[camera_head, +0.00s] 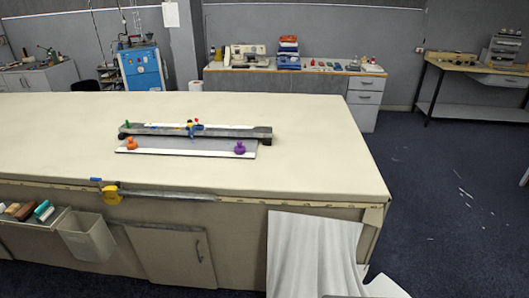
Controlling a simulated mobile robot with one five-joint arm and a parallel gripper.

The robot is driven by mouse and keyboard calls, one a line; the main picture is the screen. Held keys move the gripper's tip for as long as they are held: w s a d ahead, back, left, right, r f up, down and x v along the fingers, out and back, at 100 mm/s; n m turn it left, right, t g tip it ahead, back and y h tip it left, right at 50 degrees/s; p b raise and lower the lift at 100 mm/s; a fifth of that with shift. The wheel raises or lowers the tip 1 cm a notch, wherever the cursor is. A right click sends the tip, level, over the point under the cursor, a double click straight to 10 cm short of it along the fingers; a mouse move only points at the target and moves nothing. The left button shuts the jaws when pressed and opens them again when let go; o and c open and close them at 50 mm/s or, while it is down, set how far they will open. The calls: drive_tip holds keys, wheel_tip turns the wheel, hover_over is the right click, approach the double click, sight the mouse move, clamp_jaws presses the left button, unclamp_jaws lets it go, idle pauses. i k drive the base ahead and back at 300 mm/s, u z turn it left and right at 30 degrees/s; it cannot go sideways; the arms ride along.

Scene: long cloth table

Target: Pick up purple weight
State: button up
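The purple weight (239,148) is a small rounded piece with a knob on top. It stands upright near the right end of a flat grey and white board (190,151) on the long cloth table (310,130). A similar orange weight (131,143) stands at the board's left end. My gripper is not in view, and nothing is seen touching the purple weight.
A long dark rail (235,132) with small coloured parts lies just behind the board. A yellow tape measure (111,195) is at the table's front edge. White cloth (310,250) hangs at the front right corner. The tabletop right of the board is clear.

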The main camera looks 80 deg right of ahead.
sight(240, 149)
drive_tip(key=k, duration=0.2)
drive_tip(key=z, duration=1.3)
drive_tip(key=i, duration=2)
drive_tip(key=u, duration=0.05)
